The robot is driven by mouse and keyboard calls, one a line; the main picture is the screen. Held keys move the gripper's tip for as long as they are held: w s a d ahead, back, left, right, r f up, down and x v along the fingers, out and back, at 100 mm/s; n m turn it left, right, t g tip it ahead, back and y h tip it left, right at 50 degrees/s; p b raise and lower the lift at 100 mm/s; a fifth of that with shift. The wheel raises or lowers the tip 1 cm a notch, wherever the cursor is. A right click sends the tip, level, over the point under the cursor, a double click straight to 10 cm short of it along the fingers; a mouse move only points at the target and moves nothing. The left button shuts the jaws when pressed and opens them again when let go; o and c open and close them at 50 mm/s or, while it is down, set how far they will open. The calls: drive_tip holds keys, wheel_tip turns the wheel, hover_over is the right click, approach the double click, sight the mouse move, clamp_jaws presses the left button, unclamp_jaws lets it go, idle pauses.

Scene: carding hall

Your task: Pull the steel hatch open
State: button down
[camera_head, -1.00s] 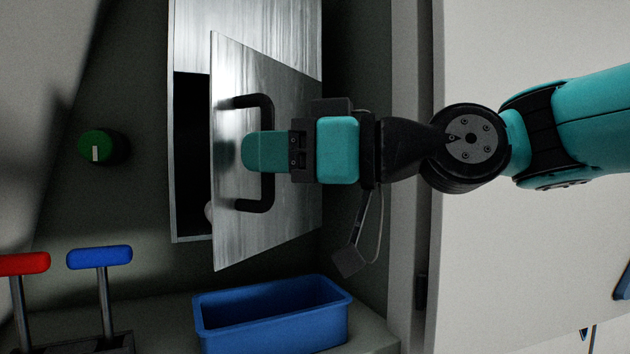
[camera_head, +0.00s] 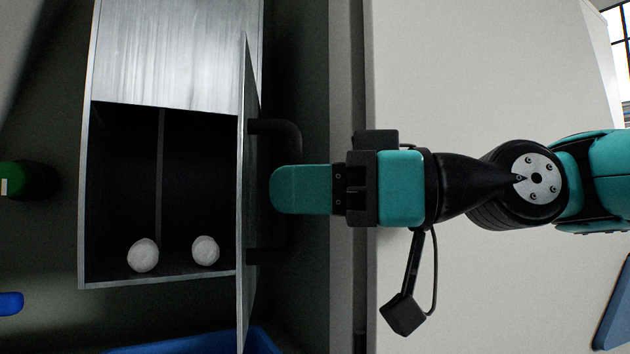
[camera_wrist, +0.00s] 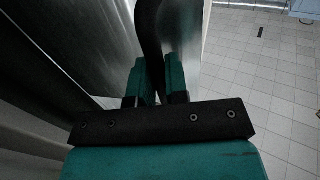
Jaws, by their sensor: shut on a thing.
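The steel hatch (camera_head: 245,200) stands swung wide open, seen nearly edge-on in the head view, hinged at its right side. Its black bar handle (camera_head: 290,135) faces right. My gripper (camera_head: 285,190) is at the middle of the handle, with its teal fingers over the bar. In the wrist view, the handle (camera_wrist: 151,40) passes between the two teal fingers of my gripper (camera_wrist: 157,82), which are shut on it. Behind the hatch, the dark inside of the steel cabinet (camera_head: 84,200) shows.
Two whitish round lumps (camera_head: 143,255) (camera_head: 205,250) lie low inside the cabinet, on either side of a thin divider. A blue bin (camera_head: 262,342) sits under the hatch.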

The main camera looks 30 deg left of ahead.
drive_tip(key=shift+w+r, duration=0.15)
drive_tip(key=shift+w, duration=0.05)
drive_tip(key=c, duration=1.1)
unclamp_jaws()
drive_tip(key=shift+c, duration=0.2)
